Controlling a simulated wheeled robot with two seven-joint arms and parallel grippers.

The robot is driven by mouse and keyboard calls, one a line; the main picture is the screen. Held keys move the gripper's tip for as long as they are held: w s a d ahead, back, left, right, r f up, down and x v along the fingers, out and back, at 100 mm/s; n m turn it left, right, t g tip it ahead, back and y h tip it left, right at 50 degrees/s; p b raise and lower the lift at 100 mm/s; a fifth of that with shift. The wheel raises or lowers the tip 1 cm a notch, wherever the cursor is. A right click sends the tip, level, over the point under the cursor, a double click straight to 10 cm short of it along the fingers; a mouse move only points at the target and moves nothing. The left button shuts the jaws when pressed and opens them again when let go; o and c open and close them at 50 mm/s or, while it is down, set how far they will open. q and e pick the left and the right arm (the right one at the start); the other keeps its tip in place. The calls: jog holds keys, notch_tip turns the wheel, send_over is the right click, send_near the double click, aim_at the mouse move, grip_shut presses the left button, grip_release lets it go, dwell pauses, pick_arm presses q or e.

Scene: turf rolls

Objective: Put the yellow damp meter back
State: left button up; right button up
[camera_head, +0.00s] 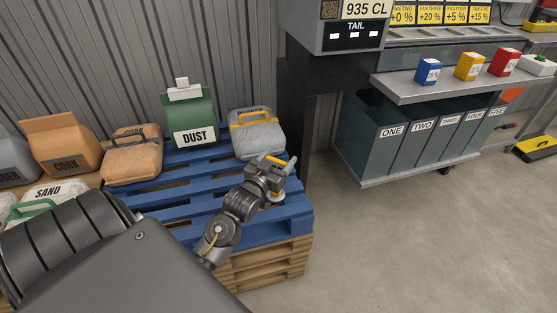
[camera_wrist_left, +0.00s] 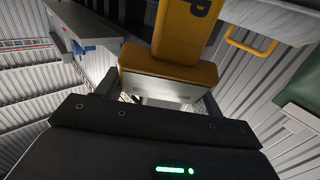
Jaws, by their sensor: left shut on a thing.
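My left gripper (camera_head: 277,168) is over the right end of the blue pallet (camera_head: 180,199). In the left wrist view it is shut on a yellow block-like thing, which looks like the yellow damp meter (camera_wrist_left: 168,66). Its yellow body carries a dark letter and has a pale lower face between the fingers. In the head view only a small yellow part (camera_head: 268,159) shows at the gripper. A small pale and yellow thing (camera_head: 275,197) shows just below the gripper; I cannot tell what it is. My right gripper is not in view.
A grey bag with a yellow handle (camera_head: 257,137) stands close behind the gripper. A green DUST bag (camera_head: 188,120) and brown CORK bags (camera_head: 131,157) stand left. A dark post (camera_head: 294,130) rises right. Beyond are numbered bins (camera_head: 377,139) under a shelf (camera_head: 445,82) with coloured boxes.

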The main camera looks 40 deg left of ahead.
pick_arm(q)
jog(key=o, duration=1.7)
jog(key=shift+f, duration=0.1)
jog(key=s+d+p, duration=0.1)
jog(key=s+d, duration=0.1)
jog(key=s, duration=1)
jog(key=s+d+f+m+g+h, duration=0.1)
jog(key=s+d+f+g, duration=0.3)
jog(key=s, duration=0.1)
jog(key=s+d+f+m+g+h, duration=0.1)
jog(key=s+d+f+g, duration=0.3)
jog(key=s+d+f, duration=0.1)
jog(key=s+d+f+m+g+h, duration=0.1)
jog(key=s+d+f+m+g, duration=0.1)
jog(key=s+d+f+g, duration=0.2)
jog(key=shift+s+d+f+g+h, duration=0.2)
jog(key=shift+s+f+g+h, duration=0.1)
jog(key=shift+s+f+g, duration=0.25)
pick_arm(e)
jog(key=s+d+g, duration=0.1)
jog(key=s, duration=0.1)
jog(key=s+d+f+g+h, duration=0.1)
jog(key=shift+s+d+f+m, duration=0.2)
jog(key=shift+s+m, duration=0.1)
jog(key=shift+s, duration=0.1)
pick_arm(q)
jog(key=shift+w, duration=0.2)
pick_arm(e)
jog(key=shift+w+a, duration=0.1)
